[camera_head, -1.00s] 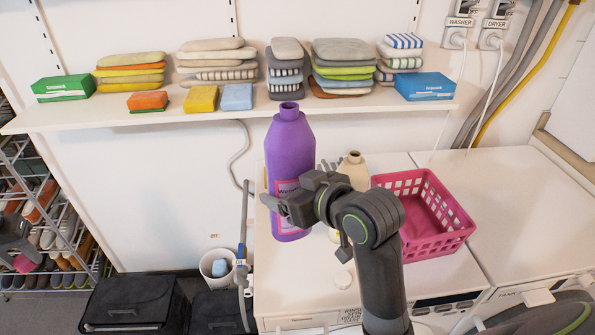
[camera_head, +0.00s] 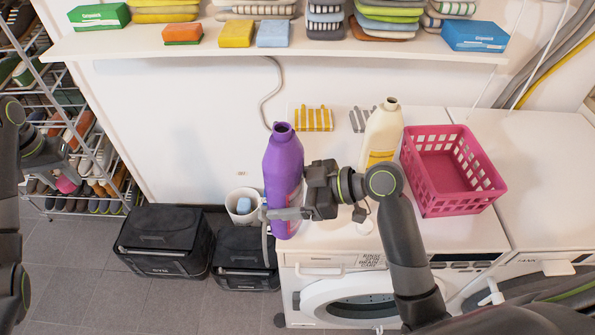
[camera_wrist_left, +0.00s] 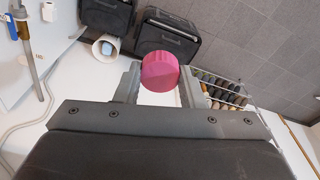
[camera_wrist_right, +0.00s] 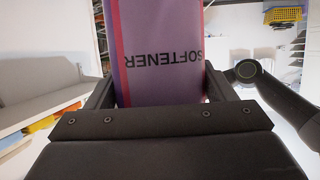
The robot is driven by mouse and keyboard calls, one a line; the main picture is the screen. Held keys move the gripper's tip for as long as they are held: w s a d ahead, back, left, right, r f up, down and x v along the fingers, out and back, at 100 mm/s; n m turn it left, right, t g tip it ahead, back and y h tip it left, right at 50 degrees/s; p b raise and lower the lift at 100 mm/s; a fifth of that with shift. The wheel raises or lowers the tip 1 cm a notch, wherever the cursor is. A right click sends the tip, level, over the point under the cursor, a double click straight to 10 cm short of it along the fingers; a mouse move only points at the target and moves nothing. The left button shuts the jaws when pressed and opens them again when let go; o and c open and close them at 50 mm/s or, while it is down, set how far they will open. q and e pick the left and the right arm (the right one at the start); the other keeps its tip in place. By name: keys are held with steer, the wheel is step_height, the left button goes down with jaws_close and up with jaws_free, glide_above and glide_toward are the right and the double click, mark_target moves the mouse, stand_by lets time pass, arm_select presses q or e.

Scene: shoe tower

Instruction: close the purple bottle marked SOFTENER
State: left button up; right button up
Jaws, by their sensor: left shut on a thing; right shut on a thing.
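The purple bottle (camera_head: 283,165) stands out near the front left edge of the washer top, roughly upright, its neck uncapped. My right gripper (camera_head: 285,213) is shut around its lower body. In the right wrist view the SOFTENER label on the bottle (camera_wrist_right: 160,50) shows upside down between the fingers. I cannot tell whether its base touches the washer. My left gripper (camera_head: 62,178) is at the far left, in front of the shoe rack, well apart from the bottle. It is shut on a round pink cap (camera_wrist_left: 160,71), seen between its fingers in the left wrist view.
A cream bottle (camera_head: 382,135) and a pink basket (camera_head: 455,205) stand on the washer top (camera_head: 335,235), right of the purple bottle. A white bin (camera_head: 243,207) and black boxes (camera_head: 163,240) are on the left. A shelf (camera_head: 190,45) with folded cloths runs behind.

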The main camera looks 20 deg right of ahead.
steer(key=shift+s+a+f+n+g+y, duration=0.2)
steer(key=shift+s+a+f+n+g, duration=0.05)
steer(key=shift+a+f+n+g, duration=0.45)
steer(key=shift+s+a+f+n+g+y, duration=0.25)
steer(key=shift+a+f+n+g, duration=0.2)
steer(key=shift+f+n+g, duration=0.3)
steer(key=shift+s+a+f+n+g+y, duration=0.15)
steer(key=shift+s+a+f+n+g, duration=0.15)
steer(key=shift+a+f+n+g, duration=0.4)
steer(key=shift+d, duration=0.15)
